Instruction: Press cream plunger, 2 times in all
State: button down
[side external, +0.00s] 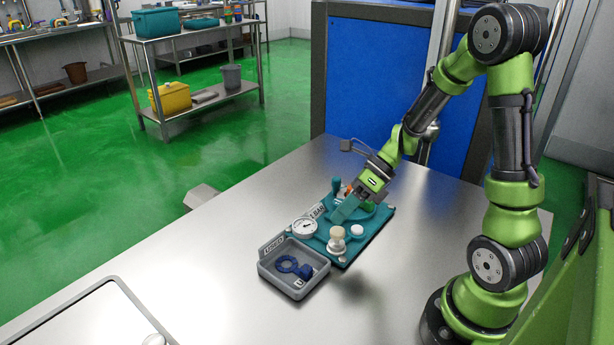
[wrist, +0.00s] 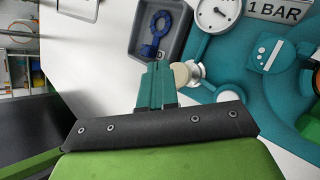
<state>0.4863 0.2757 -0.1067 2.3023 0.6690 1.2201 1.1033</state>
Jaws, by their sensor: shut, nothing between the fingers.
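The cream plunger (side external: 337,233) is a cream-coloured round cap on a pale metal base, near the front edge of the teal panel (side external: 352,255). In the wrist view the cream plunger (wrist: 181,76) shows just right of my fingers, partly hidden by them. My gripper (side external: 336,219) points down over the panel, its teal fingers just behind the plunger in the side view. In the wrist view my gripper (wrist: 157,66) has its fingers together with nothing between them. I cannot tell whether the fingers touch the plunger.
A white dial gauge (side external: 304,228) and a white round cap (side external: 357,231) flank the plunger. A teal lever (side external: 336,187) stands at the back. A grey tray (side external: 299,291) with a blue ring-shaped part (side external: 291,266) sits in front.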

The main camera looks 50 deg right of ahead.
aim_at(341, 228)
jog(key=shift+r, duration=0.1)
jog(key=shift+r, duration=2.4)
dwell(0.8)
notch_tip(341, 228, up, 4)
jog(key=shift+f, duration=0.1)
jog(key=shift+f, duration=0.1)
jog(key=shift+f, duration=4.35)
jog(key=shift+f, duration=0.15)
jog(key=shift+f, duration=0.25)
